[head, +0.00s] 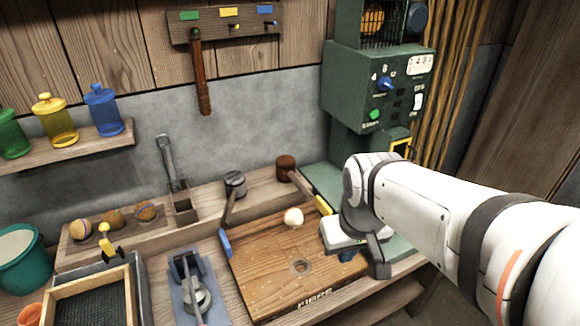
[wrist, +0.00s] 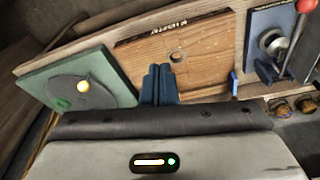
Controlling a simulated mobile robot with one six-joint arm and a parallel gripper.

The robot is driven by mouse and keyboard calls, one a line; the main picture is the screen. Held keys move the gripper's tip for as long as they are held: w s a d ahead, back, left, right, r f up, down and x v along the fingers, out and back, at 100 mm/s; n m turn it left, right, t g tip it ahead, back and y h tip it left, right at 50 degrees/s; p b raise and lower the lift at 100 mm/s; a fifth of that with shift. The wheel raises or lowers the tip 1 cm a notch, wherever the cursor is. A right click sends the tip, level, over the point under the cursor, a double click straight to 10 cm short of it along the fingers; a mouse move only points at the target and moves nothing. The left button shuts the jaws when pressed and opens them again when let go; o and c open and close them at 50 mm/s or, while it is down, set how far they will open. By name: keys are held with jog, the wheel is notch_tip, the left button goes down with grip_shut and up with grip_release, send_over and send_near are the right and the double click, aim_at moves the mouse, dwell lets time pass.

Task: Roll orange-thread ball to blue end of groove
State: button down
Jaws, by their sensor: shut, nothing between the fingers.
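A pale cream ball (head: 293,217) sits at the back edge of the wooden board (head: 265,255), between a blue end piece (head: 224,242) and a yellow end piece (head: 323,205). It is nearer the yellow one. I cannot make out an orange thread on it, nor the groove clearly. My gripper (head: 348,257) is at the board's right side, to the right of the ball and apart from it. In the wrist view its blue fingers (wrist: 158,84) are together and empty. The blue end piece (wrist: 233,85) also shows there; the cream ball does not.
Several brownish balls (head: 112,218) rest on a wooden holder at left. The board has a round hole (head: 301,266). Two mallets (head: 286,168) (head: 235,184) stand behind it. A metal clamp device (head: 190,290) is left of it. A green machine (head: 375,100) stands at the back right.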

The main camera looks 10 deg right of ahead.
jog(key=w+r+n+p, duration=0.1)
jog(key=w+n, duration=0.4)
jog(key=w, duration=0.6)
jog(key=n+g+p, duration=0.2)
jog(key=n+p, duration=0.1)
jog(key=n, duration=1.3)
send_over(316, 219)
notch_tip(316, 219, down, 16)
notch_tip(316, 219, down, 11)
jog(key=b, duration=0.6)
jog(key=shift+d+r, duration=0.1)
jog(key=shift+r, duration=0.1)
jog(key=a, duration=0.1)
jog(key=a+r, duration=0.1)
jog(key=shift+s+a+p, duration=0.3)
jog(key=shift+s+p, duration=0.05)
jog(key=shift+s, duration=0.05)
jog(key=shift+s+a+r, duration=0.1)
jog(key=shift+s+a, duration=0.1)
jog(key=shift+a, duration=0.4)
